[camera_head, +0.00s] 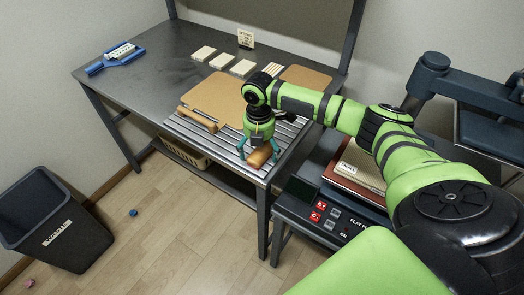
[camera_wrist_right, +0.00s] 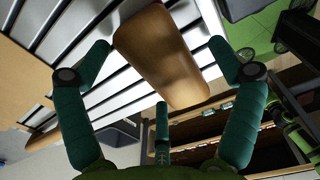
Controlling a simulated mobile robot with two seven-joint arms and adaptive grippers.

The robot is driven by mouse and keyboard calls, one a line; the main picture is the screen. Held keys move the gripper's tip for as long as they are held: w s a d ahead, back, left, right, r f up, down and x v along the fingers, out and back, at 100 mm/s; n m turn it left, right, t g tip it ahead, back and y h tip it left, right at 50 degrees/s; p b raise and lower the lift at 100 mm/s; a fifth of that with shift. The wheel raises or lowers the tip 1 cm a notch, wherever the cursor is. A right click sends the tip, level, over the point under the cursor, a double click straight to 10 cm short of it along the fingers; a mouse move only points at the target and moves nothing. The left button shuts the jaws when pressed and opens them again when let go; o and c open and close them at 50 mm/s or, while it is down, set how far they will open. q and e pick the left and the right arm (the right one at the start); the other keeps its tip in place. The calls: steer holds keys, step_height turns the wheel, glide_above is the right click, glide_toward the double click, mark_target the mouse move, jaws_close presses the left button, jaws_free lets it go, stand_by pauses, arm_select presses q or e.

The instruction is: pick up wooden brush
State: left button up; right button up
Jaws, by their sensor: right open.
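The wooden brush (camera_head: 259,157) is a brown, rounded wooden block lying on the slatted metal rack near the table's front right corner. In the right wrist view the brush (camera_wrist_right: 165,58) lies lengthwise between the spread fingers, with visible gaps on both sides. No bristles show. My right gripper (camera_head: 258,151) is open, pointing down over the brush, with its green fingers on either side of it. The gripper also shows in the wrist view (camera_wrist_right: 160,48), with nothing gripped. My left gripper is not in view.
A press with a control panel (camera_head: 325,212) stands close on the right. White blocks (camera_head: 243,68) and a blue tool (camera_head: 116,58) lie farther back. A dark bin (camera_head: 45,220) stands on the floor.

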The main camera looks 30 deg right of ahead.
steer(key=shift+c, duration=0.8)
steer(key=c, duration=1.1)
steer(key=shift+r, duration=0.5)
step_height(320, 180, up, 3)
steer(key=shift+w+f+b, duration=0.1)
steer(key=shift+f+b, duration=0.05)
steer(key=shift+b, duration=0.3)
steer(key=s+a+r, duration=0.1)
steer(key=s+r, duration=0.1)
steer(key=s, duration=0.1)
steer(key=s+a+r, duration=0.1)
steer(key=s+r, duration=0.2)
steer(key=s, duration=0.1)
steer(key=s+a+r, duration=0.1)
steer(key=s+r, duration=0.1)
steer(key=s, duration=0.2)
steer(key=shift+s+a+r+b, duration=0.15)
steer(key=shift+a+r+b, duration=0.1)
steer(key=shift+a+b, duration=0.15)
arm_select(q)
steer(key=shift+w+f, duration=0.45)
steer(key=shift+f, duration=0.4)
